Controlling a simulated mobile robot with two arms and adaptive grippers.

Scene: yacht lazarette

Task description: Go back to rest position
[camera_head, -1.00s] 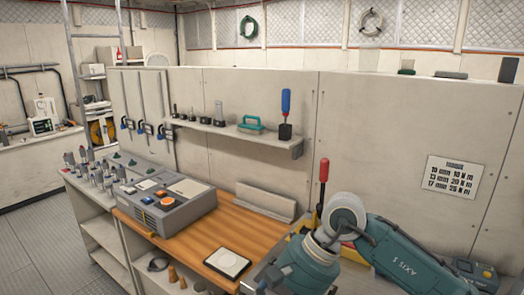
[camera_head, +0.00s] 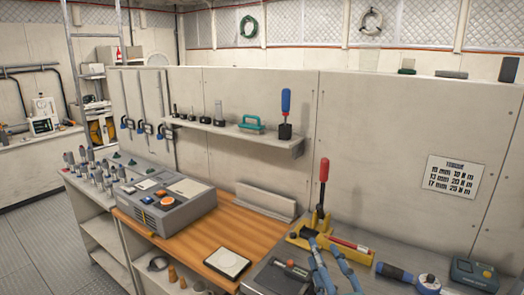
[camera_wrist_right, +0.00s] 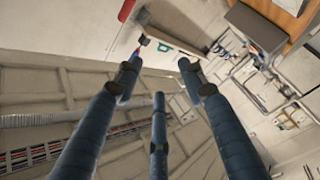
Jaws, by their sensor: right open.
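My right gripper (camera_head: 323,246) shows at the bottom of the head view, right of centre, as blue fingers. They stand apart with nothing between them. They overlap the front of the yellow clamp fixture (camera_head: 299,240) in the picture; I cannot tell the distance between them. In the right wrist view the open right gripper (camera_wrist_right: 159,76) shows several dark blue fingers spread around empty space, with the wall and shelving beyond. My left gripper is in neither view.
The bench carries a grey control box (camera_head: 170,208), a wooden top (camera_head: 232,222), a white square plate (camera_head: 228,263), a blue-handled tool (camera_head: 398,274) and a teal device (camera_head: 475,272). A wall shelf (camera_head: 240,133) holds small tools.

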